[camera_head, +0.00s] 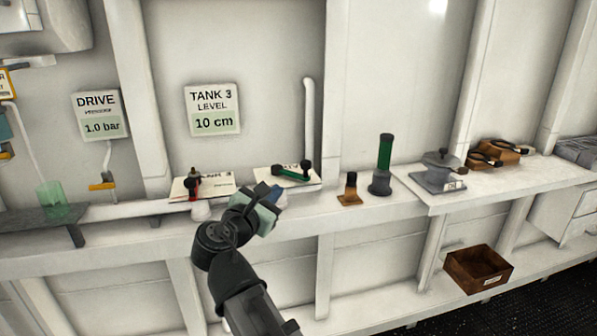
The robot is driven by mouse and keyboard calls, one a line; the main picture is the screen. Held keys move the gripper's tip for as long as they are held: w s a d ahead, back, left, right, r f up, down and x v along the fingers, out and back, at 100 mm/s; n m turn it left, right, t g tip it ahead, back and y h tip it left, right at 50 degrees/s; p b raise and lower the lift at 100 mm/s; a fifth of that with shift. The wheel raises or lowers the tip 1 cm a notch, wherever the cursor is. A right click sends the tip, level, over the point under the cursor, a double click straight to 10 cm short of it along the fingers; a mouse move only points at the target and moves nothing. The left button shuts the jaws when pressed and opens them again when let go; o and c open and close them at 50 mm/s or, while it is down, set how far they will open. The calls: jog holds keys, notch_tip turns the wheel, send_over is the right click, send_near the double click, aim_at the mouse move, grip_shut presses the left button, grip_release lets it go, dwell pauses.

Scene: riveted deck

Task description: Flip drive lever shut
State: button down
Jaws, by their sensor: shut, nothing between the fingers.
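A green lever with dark ends (291,173) lies low, slanting over a white plate (262,181) on the ledge; the plate's lettering is too small and covered to read. A red lever with a dark end (194,186) stands on another plate marked TANK 3 (222,182). A DRIVE gauge (101,115) on the wall reads 1.0 bar, with a small yellow handle (102,186) on the pipe below. My gripper (271,197) is shut and empty, in front of the green lever's plate and partly covering it. I cannot tell whether it touches the plate.
A TANK 3 level gauge (212,109) reads 10 cm. To the right stand a small brown-based post (350,190), a green-topped cylinder (383,165) and a grey device (438,172). A brown box (479,270) sits on the lower shelf. A green translucent cup (51,197) stands far left.

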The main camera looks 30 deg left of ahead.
aim_at(304, 166)
jog(key=n, duration=0.4)
jog(key=shift+a+r, duration=0.1)
jog(key=shift+w, duration=0.1)
dwell(0.3)
jog(key=w, duration=0.4)
jog(key=w+a, duration=0.1)
jog(key=w, duration=0.8)
jog(key=shift+w+a+f, duration=0.2)
jog(key=shift+w+f, duration=0.15)
jog(key=shift+w+d+y, duration=0.1)
jog(key=shift+d+y, duration=0.05)
jog(key=shift+y, duration=0.15)
